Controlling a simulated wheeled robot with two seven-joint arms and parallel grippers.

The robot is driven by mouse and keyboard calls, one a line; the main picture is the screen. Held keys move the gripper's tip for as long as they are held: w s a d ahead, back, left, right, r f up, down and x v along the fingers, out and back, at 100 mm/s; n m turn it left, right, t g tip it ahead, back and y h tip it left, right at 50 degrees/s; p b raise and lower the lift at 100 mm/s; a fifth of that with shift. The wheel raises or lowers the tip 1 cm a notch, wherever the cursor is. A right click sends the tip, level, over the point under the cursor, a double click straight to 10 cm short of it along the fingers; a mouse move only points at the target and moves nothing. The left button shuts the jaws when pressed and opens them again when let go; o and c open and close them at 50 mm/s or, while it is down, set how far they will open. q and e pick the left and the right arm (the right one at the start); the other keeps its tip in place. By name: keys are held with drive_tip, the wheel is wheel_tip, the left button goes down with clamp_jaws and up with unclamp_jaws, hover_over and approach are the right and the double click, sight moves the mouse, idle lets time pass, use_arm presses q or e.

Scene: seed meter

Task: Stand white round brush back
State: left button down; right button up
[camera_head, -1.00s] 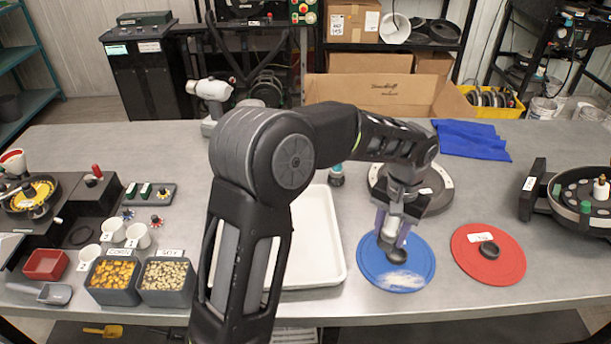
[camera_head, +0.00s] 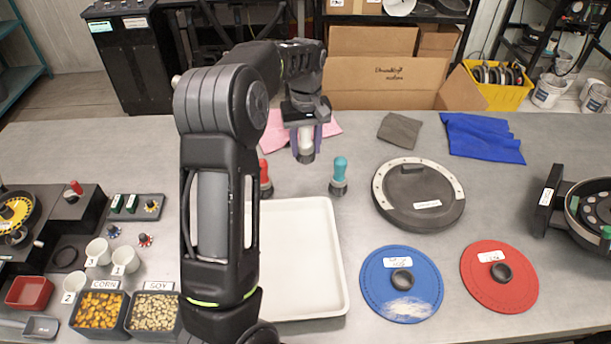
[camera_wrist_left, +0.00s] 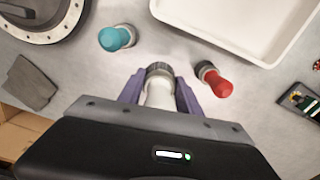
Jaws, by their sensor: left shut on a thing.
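The white round brush (camera_head: 305,138) is upright between the purple fingers of my left gripper (camera_head: 306,136), which is shut on it. In the left wrist view the white brush (camera_wrist_left: 159,92) shows between the fingers (camera_wrist_left: 160,90), its dark bristle end pointing away from the gripper. It stands at the back of the table, behind and between a red-handled brush (camera_head: 265,178) and a teal-handled brush (camera_head: 339,176). Whether its bristles touch the table I cannot tell. My right gripper is not in view.
A white tray (camera_head: 335,290) lies in front of the brushes. A blue disc (camera_head: 380,280) with a pale dusty patch and a red disc (camera_head: 520,290) lie to the right. A dark round lid (camera_head: 425,205) sits behind them. A pink cloth (camera_head: 274,132) lies beside the gripper.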

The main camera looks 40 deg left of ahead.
sight(306, 160)
use_arm(q)
drive_tip(key=shift+s+d+r, duration=0.1)
drive_tip(key=shift+d, duration=0.1)
drive_tip(key=shift+f, duration=2.55)
drive_tip(key=shift+f, duration=2.5)
drive_tip(key=shift+f, duration=0.1)
drive_tip(key=c, duration=0.8)
unclamp_jaws()
wheel_tip(306, 160, up, 12)
drive_tip(key=shift+r, duration=0.1)
